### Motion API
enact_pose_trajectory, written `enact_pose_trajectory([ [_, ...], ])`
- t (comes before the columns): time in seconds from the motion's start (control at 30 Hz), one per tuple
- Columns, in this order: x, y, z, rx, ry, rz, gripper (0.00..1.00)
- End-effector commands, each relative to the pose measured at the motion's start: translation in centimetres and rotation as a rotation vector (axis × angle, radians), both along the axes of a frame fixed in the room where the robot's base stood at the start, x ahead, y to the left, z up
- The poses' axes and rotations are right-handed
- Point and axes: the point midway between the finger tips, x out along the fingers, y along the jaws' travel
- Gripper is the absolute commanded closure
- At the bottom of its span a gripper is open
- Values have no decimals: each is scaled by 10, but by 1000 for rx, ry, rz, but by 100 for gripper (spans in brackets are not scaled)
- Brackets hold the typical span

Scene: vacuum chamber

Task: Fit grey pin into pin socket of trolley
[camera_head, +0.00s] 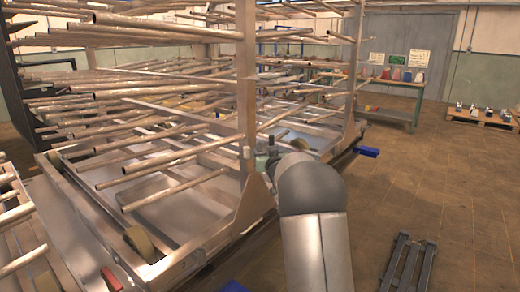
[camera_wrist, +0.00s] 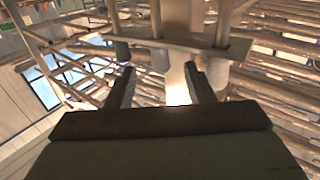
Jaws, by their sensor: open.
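The trolley (camera_head: 245,90) is a large metal rack on the left in the head view, with many rods along its sides. My gripper (camera_head: 262,160) is beside its near upright, partly hidden by my arm. In the wrist view my gripper (camera_wrist: 159,72) is open, with its two dark fingers apart. I cannot tell which is the grey pin or which part is the pin socket.
Trolley rods and the upright crowd the space around my gripper. A green workbench (camera_head: 390,97) with coloured items stands at the back. A pallet (camera_head: 485,117) is at the far right, and a dark frame (camera_head: 408,265) lies on the floor. The floor at right is mostly clear.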

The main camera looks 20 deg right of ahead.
Motion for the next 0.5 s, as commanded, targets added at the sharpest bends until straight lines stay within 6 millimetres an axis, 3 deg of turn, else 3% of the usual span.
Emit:
enact_pose_trajectory([
  [0.2, 32, -3, 0, -1, 0, 1, 52],
  [0.5, 39, -4, 0, 0, 0, 1, 52],
])
